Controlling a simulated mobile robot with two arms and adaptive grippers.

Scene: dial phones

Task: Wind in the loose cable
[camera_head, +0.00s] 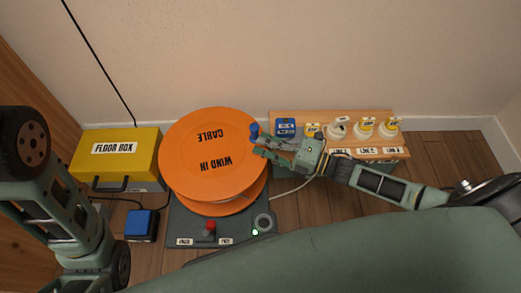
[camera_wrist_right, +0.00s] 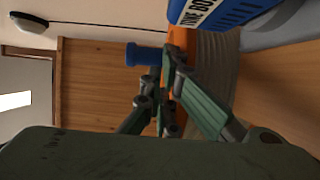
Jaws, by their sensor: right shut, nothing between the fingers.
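The orange cable reel (camera_head: 208,148), marked "CABLE" and "WIND IN", lies flat on a dark grey base (camera_head: 185,222). A blue crank knob (camera_head: 254,131) stands upright at its right rim; it also shows in the right wrist view (camera_wrist_right: 145,55). My right gripper (camera_head: 262,147) is shut and empty beside the knob, its fingertips close to it; I cannot tell whether they touch. In the right wrist view the closed fingers (camera_wrist_right: 166,88) point towards the knob. A thin pale cable (camera_head: 290,189) runs from the reel to the right, passing under my right arm. My left gripper is out of sight.
A yellow floor box (camera_head: 118,147) stands left of the reel, with a small blue box (camera_head: 141,224) in front of it. A wooden rack (camera_head: 340,116) with several labelled plugs and a blue box (camera_head: 286,126) is at the right. A red-topped switch (camera_head: 210,228) is on the base's front.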

